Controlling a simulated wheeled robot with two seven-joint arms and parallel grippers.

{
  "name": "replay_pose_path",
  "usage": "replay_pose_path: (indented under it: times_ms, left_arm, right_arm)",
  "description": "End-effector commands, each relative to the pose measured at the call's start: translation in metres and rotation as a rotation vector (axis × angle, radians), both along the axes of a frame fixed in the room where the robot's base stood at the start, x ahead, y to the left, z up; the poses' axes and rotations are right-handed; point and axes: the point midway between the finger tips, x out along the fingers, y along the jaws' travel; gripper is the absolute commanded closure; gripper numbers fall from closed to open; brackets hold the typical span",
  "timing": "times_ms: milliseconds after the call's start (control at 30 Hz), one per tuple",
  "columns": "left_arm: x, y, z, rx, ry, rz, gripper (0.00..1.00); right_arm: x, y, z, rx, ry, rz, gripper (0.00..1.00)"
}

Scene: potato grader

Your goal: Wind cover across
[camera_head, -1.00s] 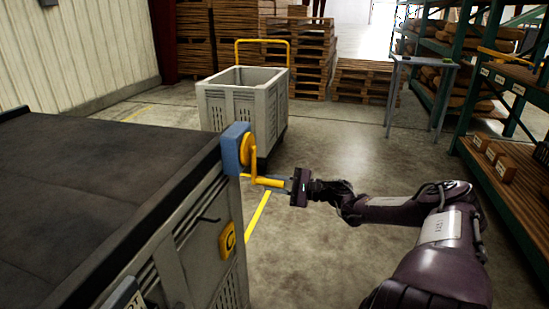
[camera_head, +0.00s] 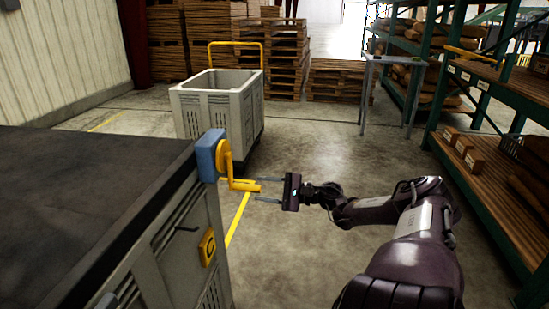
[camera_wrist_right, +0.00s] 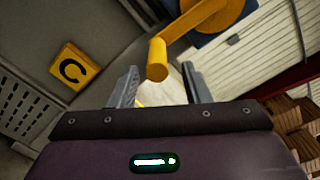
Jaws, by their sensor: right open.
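A black cover (camera_head: 80,195) lies flat across the top of the large grey bin (camera_head: 165,265) at the left. A yellow crank (camera_head: 230,172) with a handle (camera_head: 246,186) sticks out from a blue housing (camera_head: 208,156) at the bin's top corner. My right gripper (camera_head: 268,191) is open just right of the handle's end, with its fingers pointing at it and apart from it. In the right wrist view, the handle's round end (camera_wrist_right: 157,62) shows between and beyond the two fingertips (camera_wrist_right: 160,85). My left gripper is not in view.
A yellow plate with a curved arrow (camera_head: 207,247) is on the bin's side. A second grey bin (camera_head: 217,105) with a yellow push bar stands behind. Shelving (camera_head: 500,150) lines the right, a small table (camera_head: 392,65) stands further back, and pallets are stacked behind. The middle floor is clear.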

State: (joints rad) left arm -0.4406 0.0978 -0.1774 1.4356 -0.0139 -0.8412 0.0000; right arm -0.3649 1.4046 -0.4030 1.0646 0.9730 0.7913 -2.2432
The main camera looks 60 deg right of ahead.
Motion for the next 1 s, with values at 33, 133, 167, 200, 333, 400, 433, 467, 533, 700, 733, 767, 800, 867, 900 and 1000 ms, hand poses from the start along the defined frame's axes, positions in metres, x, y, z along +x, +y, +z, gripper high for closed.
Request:
replay_pose_path:
  times_ms: [33,133,167,200,333,400,433,467,533,700,733,767,800,867,900,1000]
  left_arm:
    - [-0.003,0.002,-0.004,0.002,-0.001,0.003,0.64]
    - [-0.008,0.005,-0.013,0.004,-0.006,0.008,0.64]
    - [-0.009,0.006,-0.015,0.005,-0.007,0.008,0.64]
    - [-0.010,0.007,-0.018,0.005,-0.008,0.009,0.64]
    - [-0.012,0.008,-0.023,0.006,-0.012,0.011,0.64]
    - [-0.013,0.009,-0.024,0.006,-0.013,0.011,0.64]
    - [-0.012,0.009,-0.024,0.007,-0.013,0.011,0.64]
    - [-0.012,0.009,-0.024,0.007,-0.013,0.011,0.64]
    - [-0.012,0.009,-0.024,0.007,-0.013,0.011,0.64]
    - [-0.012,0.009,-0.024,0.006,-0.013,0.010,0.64]
    - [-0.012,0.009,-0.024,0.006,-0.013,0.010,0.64]
    - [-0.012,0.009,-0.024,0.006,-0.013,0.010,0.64]
    - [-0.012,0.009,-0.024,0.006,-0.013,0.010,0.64]
    - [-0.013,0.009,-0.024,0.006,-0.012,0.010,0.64]
    - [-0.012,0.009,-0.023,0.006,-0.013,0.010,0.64]
    - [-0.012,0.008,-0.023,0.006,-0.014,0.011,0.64]
  right_arm:
    - [-0.008,-0.003,0.001,0.000,0.003,0.000,0.57]
    - [-0.020,-0.009,0.001,0.000,0.001,-0.002,0.57]
    - [-0.023,-0.010,0.001,0.000,0.001,-0.002,0.57]
    - [-0.027,-0.012,0.001,-0.001,0.001,-0.002,0.57]
    - [-0.033,-0.013,0.001,0.000,0.000,0.000,0.57]
    - [-0.033,-0.014,0.001,-0.001,-0.001,0.001,0.57]
    - [-0.033,-0.014,0.001,0.000,-0.002,0.000,0.57]
    - [-0.033,-0.014,0.001,0.000,-0.002,0.000,0.57]
    - [-0.033,-0.014,0.001,-0.001,-0.001,0.001,0.57]
    - [-0.033,-0.014,0.001,-0.001,-0.001,0.001,0.57]
    - [-0.033,-0.014,0.001,-0.001,-0.001,0.001,0.57]
    - [-0.033,-0.014,0.001,-0.001,-0.001,0.001,0.57]
    - [-0.033,-0.014,0.001,-0.001,-0.001,0.001,0.57]
    - [-0.033,-0.014,0.001,-0.001,-0.001,0.001,0.57]
    - [-0.033,-0.014,0.000,0.001,-0.001,0.000,0.57]
    - [-0.034,-0.015,-0.008,0.065,0.014,-0.032,0.57]
